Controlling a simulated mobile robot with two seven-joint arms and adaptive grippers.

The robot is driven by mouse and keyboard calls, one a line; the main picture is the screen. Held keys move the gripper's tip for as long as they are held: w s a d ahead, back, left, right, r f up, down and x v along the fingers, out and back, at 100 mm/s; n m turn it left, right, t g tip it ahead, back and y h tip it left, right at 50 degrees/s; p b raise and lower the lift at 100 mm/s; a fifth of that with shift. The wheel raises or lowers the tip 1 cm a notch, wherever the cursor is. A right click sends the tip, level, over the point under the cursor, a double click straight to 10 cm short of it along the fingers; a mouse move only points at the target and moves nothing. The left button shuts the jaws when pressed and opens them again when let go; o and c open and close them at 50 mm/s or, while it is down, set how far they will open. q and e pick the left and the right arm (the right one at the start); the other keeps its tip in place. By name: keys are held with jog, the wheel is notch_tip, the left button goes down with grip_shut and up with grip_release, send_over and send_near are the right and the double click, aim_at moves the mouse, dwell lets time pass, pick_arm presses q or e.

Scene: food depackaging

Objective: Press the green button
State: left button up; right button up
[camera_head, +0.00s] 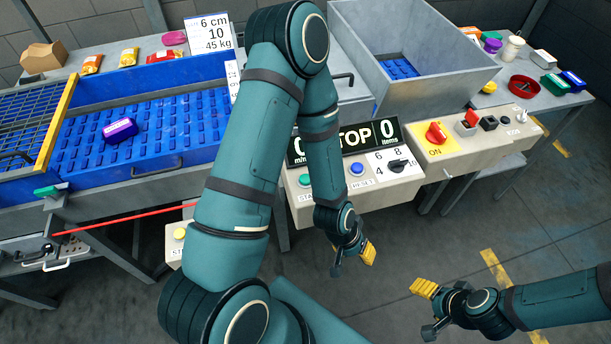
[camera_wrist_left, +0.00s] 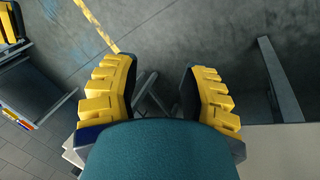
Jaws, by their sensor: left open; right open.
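The green button (camera_head: 304,180) is on the sloped front of the light control panel (camera_head: 408,188), above a partly hidden label starting "ST". My left forearm passes close beside it on the right. A blue button (camera_head: 357,169) marked RESET sits to its right. My left gripper (camera_head: 352,262) hangs in front of and below the panel, apart from the button. It is open and empty; the left wrist view shows its two yellow ribbed fingers (camera_wrist_left: 158,90) spread over the floor. My right gripper (camera_head: 430,310) is open and empty at the lower right, over the floor.
A blue conveyor (camera_head: 180,125) carries a purple package (camera_head: 120,130) at the left. A grey metal bin (camera_head: 445,80) stands behind the panel. The floor at the right is clear.

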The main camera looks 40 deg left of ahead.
pick_arm(q)
grip_shut()
jog(key=c, duration=0.7)
grip_release()
